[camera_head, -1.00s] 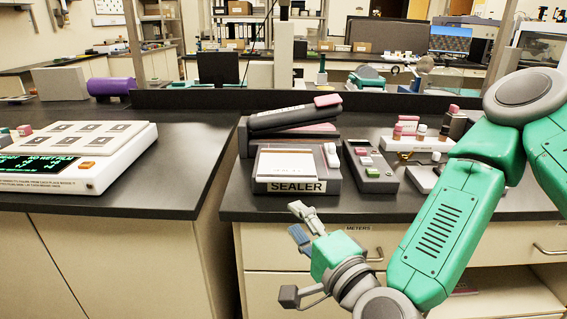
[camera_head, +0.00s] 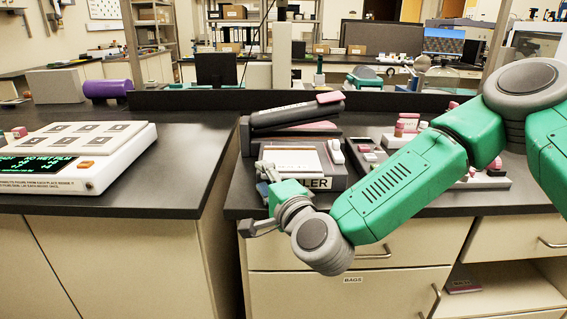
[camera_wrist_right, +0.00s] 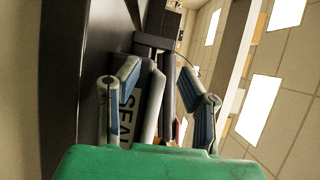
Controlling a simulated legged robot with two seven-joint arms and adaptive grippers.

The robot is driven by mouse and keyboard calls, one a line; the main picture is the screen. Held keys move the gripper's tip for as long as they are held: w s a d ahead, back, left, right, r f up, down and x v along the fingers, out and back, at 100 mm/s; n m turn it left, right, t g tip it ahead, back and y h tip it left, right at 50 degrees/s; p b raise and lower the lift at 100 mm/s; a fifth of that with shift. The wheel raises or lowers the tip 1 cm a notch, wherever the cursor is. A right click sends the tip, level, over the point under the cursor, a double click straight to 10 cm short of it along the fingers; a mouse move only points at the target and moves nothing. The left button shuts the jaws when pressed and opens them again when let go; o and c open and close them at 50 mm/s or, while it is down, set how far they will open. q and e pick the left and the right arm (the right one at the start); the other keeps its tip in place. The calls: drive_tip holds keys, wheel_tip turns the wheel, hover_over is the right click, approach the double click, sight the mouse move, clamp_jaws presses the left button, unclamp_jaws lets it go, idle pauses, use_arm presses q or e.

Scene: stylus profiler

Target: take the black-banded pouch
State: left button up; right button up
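I cannot make out a black-banded pouch in either view. The grey sealer (camera_head: 335,180) sits near the counter's front edge, with a pale flat panel (camera_head: 292,160) on top. It also shows in the right wrist view (camera_wrist_right: 125,105), turned on its side, with part of its label. My right gripper (camera_head: 264,180) is in front of the sealer's left front corner and hides part of the label. In the right wrist view, the right gripper (camera_wrist_right: 163,90) has its two fingers spread, with nothing held between them. My left gripper is not in view.
A white device (camera_head: 75,160) with several square pads stands on the left counter. A purple cylinder (camera_head: 108,88) lies behind it. A lower drawer front carries a BAGS label (camera_head: 353,280). My right arm covers items right of the sealer. A gap separates the two counters.

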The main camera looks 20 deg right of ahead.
drive_tip(key=shift+w+d+f, duration=0.1)
drive_tip(key=shift+d, duration=1.15)
drive_tip(key=shift+c, duration=0.3)
drive_tip(key=shift+d, duration=0.15)
clamp_jaws()
drive_tip(key=shift+a, duration=1)
drive_tip(key=shift+a+r, duration=0.1)
drive_tip(key=shift+r, duration=0.1)
drive_tip(key=r, duration=0.2)
drive_tip(key=d+r+p, duration=0.1)
drive_tip(key=r, duration=0.2)
drive_tip(key=d+r, duration=0.1)
drive_tip(key=r, duration=0.1)
drive_tip(key=shift+r+p, duration=0.2)
drive_tip(key=shift+p, duration=0.2)
drive_tip(key=shift+a+r, duration=0.2)
drive_tip(key=shift+r, duration=0.3)
drive_tip(key=shift+a+r, duration=0.15)
drive_tip(key=shift+r, duration=0.3)
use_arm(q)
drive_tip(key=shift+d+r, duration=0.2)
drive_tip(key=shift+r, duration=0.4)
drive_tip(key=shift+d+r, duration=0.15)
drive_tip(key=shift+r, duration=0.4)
use_arm(e)
drive_tip(key=shift+a+r, duration=0.2)
drive_tip(key=shift+a, duration=0.25)
